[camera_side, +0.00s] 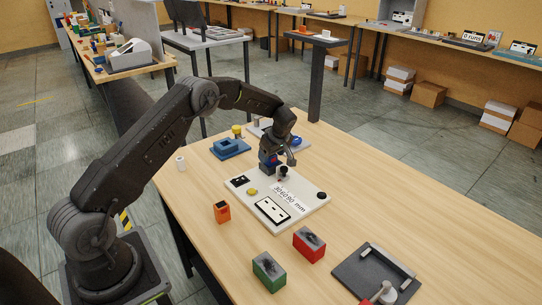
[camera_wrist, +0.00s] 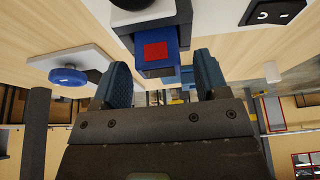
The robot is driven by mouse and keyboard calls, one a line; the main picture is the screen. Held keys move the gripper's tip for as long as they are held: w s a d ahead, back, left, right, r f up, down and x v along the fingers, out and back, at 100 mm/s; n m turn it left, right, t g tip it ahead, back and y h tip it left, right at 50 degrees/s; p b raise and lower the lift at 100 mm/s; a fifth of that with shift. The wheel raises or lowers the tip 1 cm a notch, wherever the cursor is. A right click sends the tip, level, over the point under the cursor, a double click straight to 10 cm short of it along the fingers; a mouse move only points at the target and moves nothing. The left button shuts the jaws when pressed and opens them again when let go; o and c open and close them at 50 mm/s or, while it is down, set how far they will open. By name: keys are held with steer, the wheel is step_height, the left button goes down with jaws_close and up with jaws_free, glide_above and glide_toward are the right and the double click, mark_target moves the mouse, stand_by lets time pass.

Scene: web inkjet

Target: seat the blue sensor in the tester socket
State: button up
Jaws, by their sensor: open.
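The blue sensor (camera_wrist: 154,54), a blue block with a red square on its face, shows between my fingertips in the wrist view, with a gap to each finger. Its far end meets a grey block, which I take to be the tester socket (camera_wrist: 165,22); how deep it sits there is hidden. In the side view the sensor (camera_side: 273,158) is a small dark blue and red patch at the back of the white tester board (camera_side: 315,203), partly covered by my gripper. My gripper (camera_wrist: 163,82) is open around the sensor; it also shows low over the board in the side view (camera_side: 281,161).
A blue holder (camera_side: 229,148), orange block (camera_side: 222,211), green box (camera_side: 268,272), red box (camera_side: 309,244) and dark tray (camera_side: 377,275) stand around the board. A white plate with a blue knob (camera_side: 296,141) lies behind. The table's right side is clear.

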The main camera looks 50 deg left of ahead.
steer(key=v, duration=1.1)
steer(key=s+d+r+m+t+h, duration=0.25)
steer(key=s+d+r+m, duration=0.7)
steer(key=s+r, duration=0.6)
steer(key=s+d+m+t+h, duration=0.1)
steer(key=s+d+m, duration=0.3)
steer(key=s, duration=0.6)
steer(key=s+d+m+t+h, duration=0.1)
steer(key=s+d+m, duration=0.3)
steer(key=s, duration=0.6)
steer(key=shift+d+t, duration=0.55)
steer(key=shift+d, duration=0.45)
